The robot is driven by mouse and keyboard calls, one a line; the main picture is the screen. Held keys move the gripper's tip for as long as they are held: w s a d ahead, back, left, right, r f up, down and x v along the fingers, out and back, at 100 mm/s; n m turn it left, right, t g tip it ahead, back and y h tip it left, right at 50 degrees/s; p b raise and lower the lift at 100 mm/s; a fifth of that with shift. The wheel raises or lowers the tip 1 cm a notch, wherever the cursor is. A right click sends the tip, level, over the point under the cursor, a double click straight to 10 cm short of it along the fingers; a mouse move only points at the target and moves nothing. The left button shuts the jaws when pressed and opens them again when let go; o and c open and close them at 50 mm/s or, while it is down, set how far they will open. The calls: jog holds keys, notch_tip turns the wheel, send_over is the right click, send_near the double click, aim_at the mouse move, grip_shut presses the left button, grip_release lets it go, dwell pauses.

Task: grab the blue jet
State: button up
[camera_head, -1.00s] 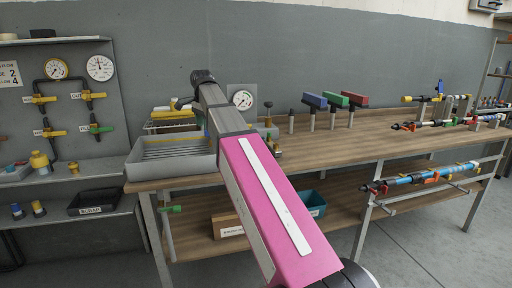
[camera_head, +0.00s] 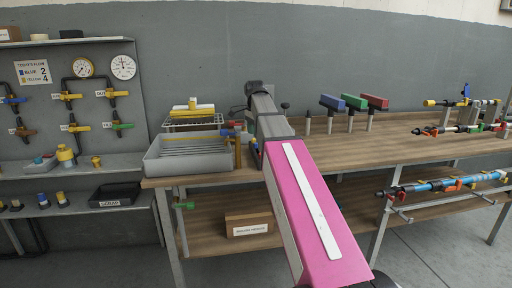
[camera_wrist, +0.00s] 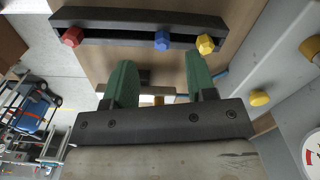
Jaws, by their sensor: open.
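A dark rack (camera_wrist: 100,18) shows at the top of the wrist view, with a red hex piece (camera_wrist: 72,37), the blue jet (camera_wrist: 162,40) and a yellow hex piece (camera_wrist: 205,44) along its edge. My gripper (camera_wrist: 158,72) has green fingers, spread apart with nothing held between them. The blue jet lies beyond the fingertips, between their lines and nearer the right finger. In the head view my arm hides the gripper, and small blue and red bits (camera_head: 228,132) show beside the arm, too small to tell apart.
A grey tray (camera_head: 190,160) stands at the bench's left end, with a wire rack (camera_head: 192,122) behind it. Blue, green and red T-shaped pieces (camera_head: 350,103) stand right of my arm. A gauge (camera_wrist: 312,150) is at the wrist view's lower right. The bench middle (camera_head: 400,150) is clear.

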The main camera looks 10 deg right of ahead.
aim_at(255, 143)
notch_tip(255, 143, down, 5)
jog(key=shift+w+d, duration=0.1)
grip_shut()
